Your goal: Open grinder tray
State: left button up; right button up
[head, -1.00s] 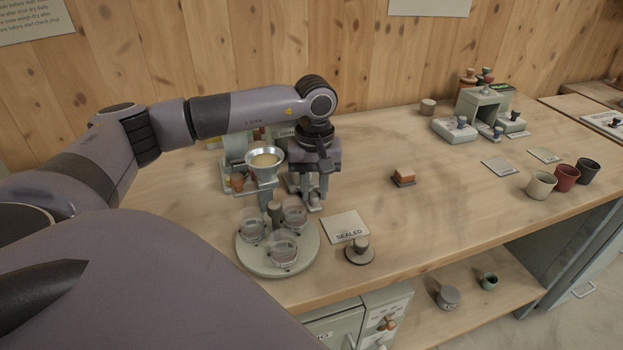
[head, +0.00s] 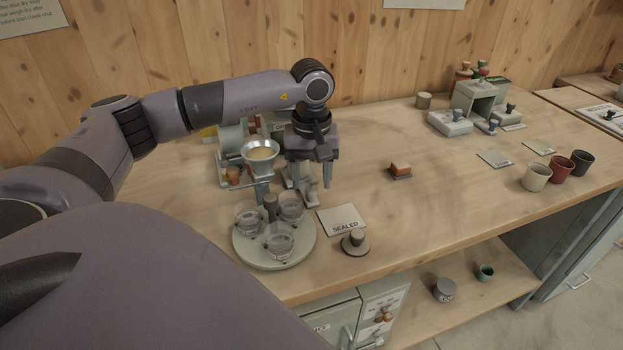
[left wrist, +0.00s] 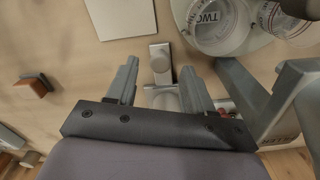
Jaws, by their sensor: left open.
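A grey piece with a knobbed bar (left wrist: 160,62), apparently the grinder tray's handle, shows low beside the grinder; the tray itself is mostly hidden. My left gripper (head: 309,181) is open and points down over this piece. In the left wrist view its two fingers (left wrist: 160,78) stand on either side of the bar, with gaps visible. My right gripper is not in view.
A round stand (head: 305,246) with several clear jars is close in front of the grinder. A SEALED card (head: 341,219) and a knobbed grey weight (head: 355,243) lie beside it. An orange-topped block (head: 400,169) is to the right, with clear bench around it.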

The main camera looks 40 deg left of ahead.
pick_arm(q)
notch_tip(320, 180, up, 6)
jog(key=shift+f, duration=0.15)
jog(key=shift+f, duration=0.1)
dwell(0.5)
